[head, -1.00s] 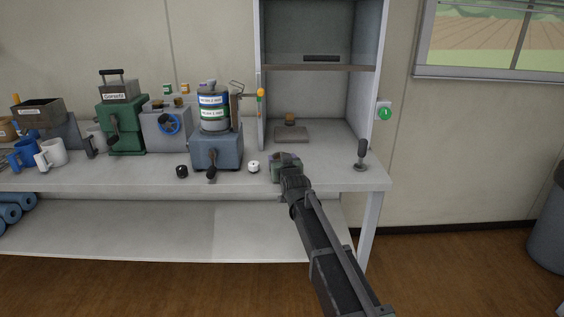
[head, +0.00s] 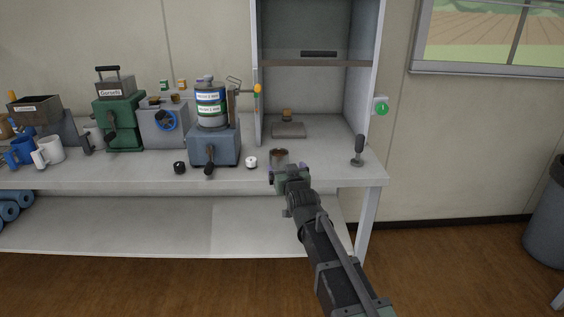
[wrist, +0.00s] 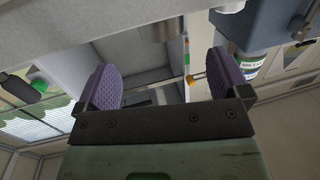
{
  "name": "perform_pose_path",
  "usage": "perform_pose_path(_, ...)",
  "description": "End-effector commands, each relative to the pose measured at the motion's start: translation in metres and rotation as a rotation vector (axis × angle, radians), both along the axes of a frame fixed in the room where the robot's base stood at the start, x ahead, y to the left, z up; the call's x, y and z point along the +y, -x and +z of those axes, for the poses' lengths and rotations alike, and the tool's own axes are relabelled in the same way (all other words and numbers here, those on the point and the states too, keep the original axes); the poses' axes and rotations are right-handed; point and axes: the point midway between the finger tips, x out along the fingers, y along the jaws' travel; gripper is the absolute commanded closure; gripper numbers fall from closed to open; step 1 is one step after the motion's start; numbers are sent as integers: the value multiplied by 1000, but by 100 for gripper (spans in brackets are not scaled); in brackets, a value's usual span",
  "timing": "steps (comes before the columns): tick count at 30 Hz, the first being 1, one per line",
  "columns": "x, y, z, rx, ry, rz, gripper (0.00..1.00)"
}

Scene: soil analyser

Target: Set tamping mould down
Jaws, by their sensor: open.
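The tamping mould (head: 279,155), a small grey cylinder with a dark reddish-brown top, stands on the bench near its front edge, below the open cabinet. It also shows in the upside-down wrist view (wrist: 157,30), resting on the bench surface. My gripper (head: 279,169) is just in front of it, at the bench edge. In the wrist view its two purple pads (wrist: 165,78) are spread wide with nothing between them, and the mould is beyond them, apart from the pads. The mould's lower part is partly hidden by my gripper in the head view.
The tamper (head: 358,150) with a dark handle stands to the right. A white knob-like piece (head: 251,162) and the blue-grey grinder (head: 215,148) with a labelled canister are to the left. Bench between mould and tamper is clear.

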Motion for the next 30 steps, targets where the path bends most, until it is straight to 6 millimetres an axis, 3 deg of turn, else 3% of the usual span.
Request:
perform_pose_path(2, -3, 10, 1, 0, 0, 0, 6)
perform_pose_path(10, -8, 12, -4, 23, 6, -5, 6)
perform_pose_path(14, -50, 38, -43, 248, 68, -47, 6)
perform_pose_path(17, -110, 96, -97, 601, 141, -111, 6)
perform_pose_path(19, -152, 155, -131, 881, 182, -158, 6)
perform_pose_path(21, -183, 213, -151, 1130, 206, -195, 6)
perform_pose_path(24, -208, 275, -162, 1384, 220, -228, 6)
perform_pose_path(27, -216, 302, -163, 1498, 223, -239, 6)
perform_pose_path(30, -217, 304, -163, 1514, 225, -239, 1)
